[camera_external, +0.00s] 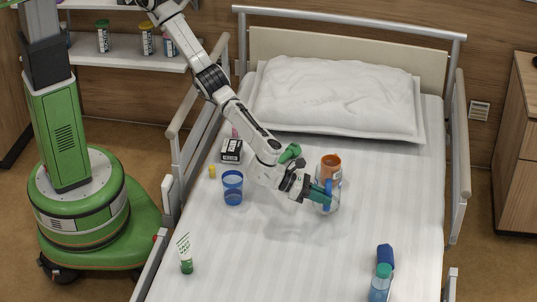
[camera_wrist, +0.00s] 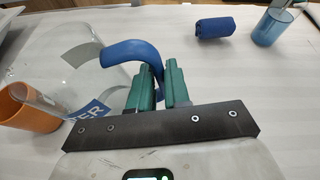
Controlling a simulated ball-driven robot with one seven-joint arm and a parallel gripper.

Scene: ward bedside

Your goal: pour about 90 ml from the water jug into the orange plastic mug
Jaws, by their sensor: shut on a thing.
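The water jug (camera_wrist: 95,50) is clear, with a blue handle and a blue and white label; it looks roughly upright. My gripper (camera_wrist: 160,75) has its green fingers shut on the blue handle (camera_wrist: 135,50). In the external view my gripper (camera_external: 318,193) comes in from the left, and the jug (camera_external: 333,203) is partly hidden by it. I cannot tell whether its base touches the bed. The orange plastic mug (camera_external: 331,161) stands just behind the jug. In the wrist view the mug (camera_wrist: 32,112) is at the left edge, partly seen through the jug. The water level is unclear.
The bed (camera_external: 300,265) has a white pillow (camera_external: 335,95) and side rails. A blue roll (camera_external: 385,256) and a bluish container (camera_external: 380,284) are at front right.

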